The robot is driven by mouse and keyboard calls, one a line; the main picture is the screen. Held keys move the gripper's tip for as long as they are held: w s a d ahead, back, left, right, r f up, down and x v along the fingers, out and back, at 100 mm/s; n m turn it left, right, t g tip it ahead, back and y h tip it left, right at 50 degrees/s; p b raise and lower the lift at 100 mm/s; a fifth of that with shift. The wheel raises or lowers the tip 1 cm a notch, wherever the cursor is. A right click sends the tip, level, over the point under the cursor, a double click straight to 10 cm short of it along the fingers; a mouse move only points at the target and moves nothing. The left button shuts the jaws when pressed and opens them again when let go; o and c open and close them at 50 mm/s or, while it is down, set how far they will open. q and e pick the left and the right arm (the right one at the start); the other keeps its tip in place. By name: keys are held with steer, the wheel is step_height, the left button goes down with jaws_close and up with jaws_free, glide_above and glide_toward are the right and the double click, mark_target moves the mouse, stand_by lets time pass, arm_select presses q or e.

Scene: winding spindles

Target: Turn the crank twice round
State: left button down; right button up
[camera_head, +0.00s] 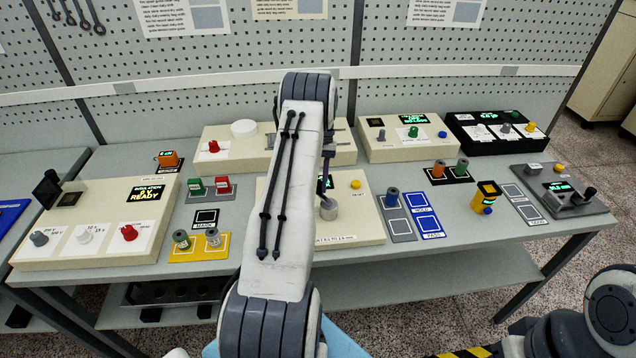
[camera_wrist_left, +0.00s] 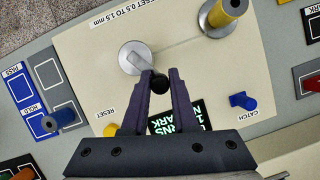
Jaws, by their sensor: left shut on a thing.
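The crank sits on a cream winding unit (camera_head: 365,232), mostly covered by my left arm in the head view. Its silver hub (camera_head: 328,209) shows just right of my arm. In the left wrist view the hub (camera_wrist_left: 132,57) is a round metal disc with a short dark arm leading to a black crank handle (camera_wrist_left: 160,84). My left gripper (camera_wrist_left: 160,92) has its two dark purple fingers shut on that handle; it shows only partly in the head view (camera_head: 326,168). My right gripper is out of view.
In the left wrist view a yellow-topped spindle (camera_wrist_left: 231,9), a blue catch knob (camera_wrist_left: 243,101), a yellow reset button (camera_wrist_left: 111,130) and a lit display (camera_wrist_left: 178,118) share the panel. A grey pad with a blue-grey peg (camera_head: 392,197) stands close on the right.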

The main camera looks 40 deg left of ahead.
arm_select(q)
steer(key=c, duration=0.7)
jaws_free()
steer(key=shift+b+v, duration=0.75)
steer(key=shift+v, duration=4.45)
